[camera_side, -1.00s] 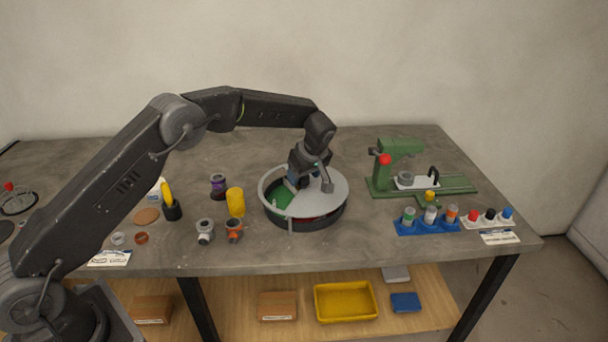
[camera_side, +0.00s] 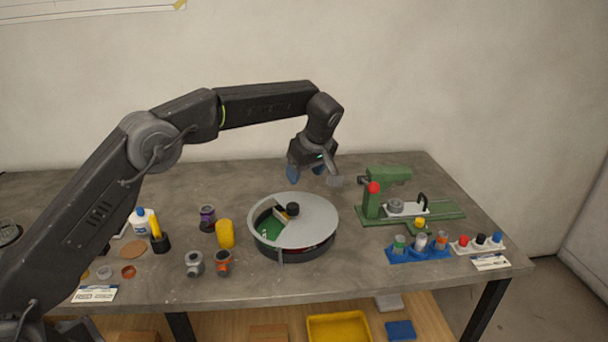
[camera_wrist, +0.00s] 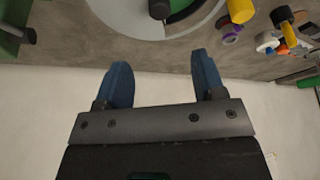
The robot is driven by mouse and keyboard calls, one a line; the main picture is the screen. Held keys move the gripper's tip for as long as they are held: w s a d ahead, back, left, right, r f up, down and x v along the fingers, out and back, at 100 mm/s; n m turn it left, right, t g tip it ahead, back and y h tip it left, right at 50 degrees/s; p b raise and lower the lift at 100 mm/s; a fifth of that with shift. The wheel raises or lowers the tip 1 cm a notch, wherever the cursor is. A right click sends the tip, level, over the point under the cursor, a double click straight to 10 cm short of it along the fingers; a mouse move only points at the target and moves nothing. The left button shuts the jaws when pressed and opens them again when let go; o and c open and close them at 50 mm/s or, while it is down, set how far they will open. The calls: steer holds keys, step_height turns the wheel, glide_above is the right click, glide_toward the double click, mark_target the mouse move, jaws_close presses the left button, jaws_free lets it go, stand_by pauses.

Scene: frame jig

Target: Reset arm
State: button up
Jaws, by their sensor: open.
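My gripper (camera_side: 306,174) is raised above and behind the round carousel, clear of it, with its blue fingers apart and nothing between them. In the wrist view its two blue fingers (camera_wrist: 164,84) are spread, and the space between them is empty. The round carousel (camera_side: 312,215) has a grey lid with a black knob (camera_side: 293,209) and an opening on its left that shows a green compartment (camera_side: 268,230). In the wrist view the grey lid (camera_wrist: 118,14) is cut off at the top edge.
A green press (camera_side: 374,200) stands right of the carousel, with a blue rack (camera_side: 419,252) of several small bottles before it. A yellow cylinder (camera_side: 225,234), a purple-banded jar (camera_side: 207,218) and pipe fittings (camera_side: 194,264) stand left. The air around my gripper is clear.

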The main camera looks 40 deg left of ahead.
steer(key=s+r+m+t+h, duration=0.25)
steer(key=s+r+m, duration=0.75)
steer(key=s, duration=0.8)
steer(key=s+f+m+t+h, duration=0.1)
steer(key=s+f+m, duration=0.1)
steer(key=s, duration=0.8)
steer(key=s+f+m+t+h, duration=0.1)
steer(key=s+m, duration=0.2)
steer(key=s, duration=0.7)
steer(key=shift+f, duration=0.35)
